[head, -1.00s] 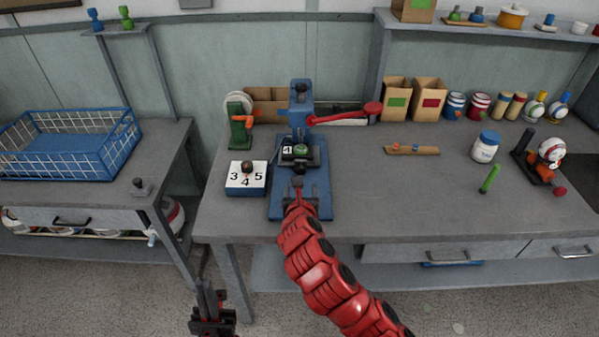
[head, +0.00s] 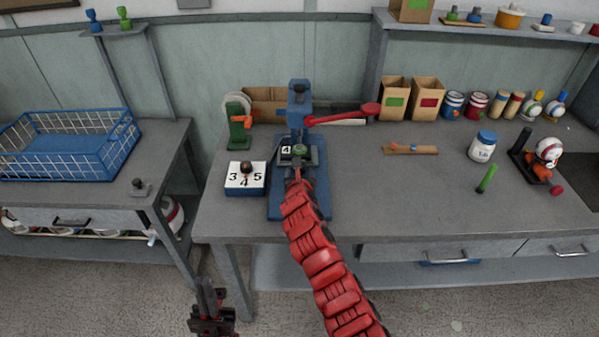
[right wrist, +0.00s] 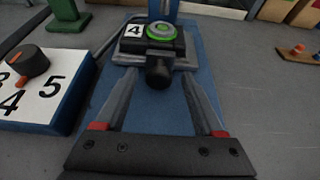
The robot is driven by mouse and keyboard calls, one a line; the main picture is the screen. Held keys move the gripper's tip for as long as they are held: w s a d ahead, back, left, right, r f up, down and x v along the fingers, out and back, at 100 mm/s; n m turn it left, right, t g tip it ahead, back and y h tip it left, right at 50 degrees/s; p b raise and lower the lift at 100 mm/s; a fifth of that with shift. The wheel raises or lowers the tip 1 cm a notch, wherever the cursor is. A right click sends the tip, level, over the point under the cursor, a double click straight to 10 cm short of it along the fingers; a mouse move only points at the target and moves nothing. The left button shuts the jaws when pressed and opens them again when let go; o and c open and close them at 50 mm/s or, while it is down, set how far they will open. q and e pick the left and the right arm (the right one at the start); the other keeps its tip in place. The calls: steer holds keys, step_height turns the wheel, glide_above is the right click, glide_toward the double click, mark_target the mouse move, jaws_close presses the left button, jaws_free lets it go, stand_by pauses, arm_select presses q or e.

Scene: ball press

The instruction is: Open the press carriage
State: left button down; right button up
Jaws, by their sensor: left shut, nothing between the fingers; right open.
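The blue press (head: 300,105) stands on the bench with a red lever (head: 345,115). Its dark carriage (head: 311,158) sits low on the blue base and carries a green-ringed round piece (right wrist: 160,31) and a "4" label (right wrist: 134,31). A black knob (right wrist: 158,72) sticks out at the carriage's front. My right gripper (right wrist: 158,78) is open, with one finger on each side of the knob and visible gaps between. In the head view my right gripper (head: 297,176) is at the carriage's front, partly hidden by its arm. My left gripper (head: 209,292) is shut and empty, low before the bench.
A dial box marked 3, 4, 5 (head: 246,186) stands left of the press base. A green stand (head: 239,130) is behind it.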

steer(key=shift+w+f, duration=0.1)
steer(key=shift+w, duration=0.05)
steer(key=shift+c, duration=0.2)
jaws_close()
stand_by(1.2)
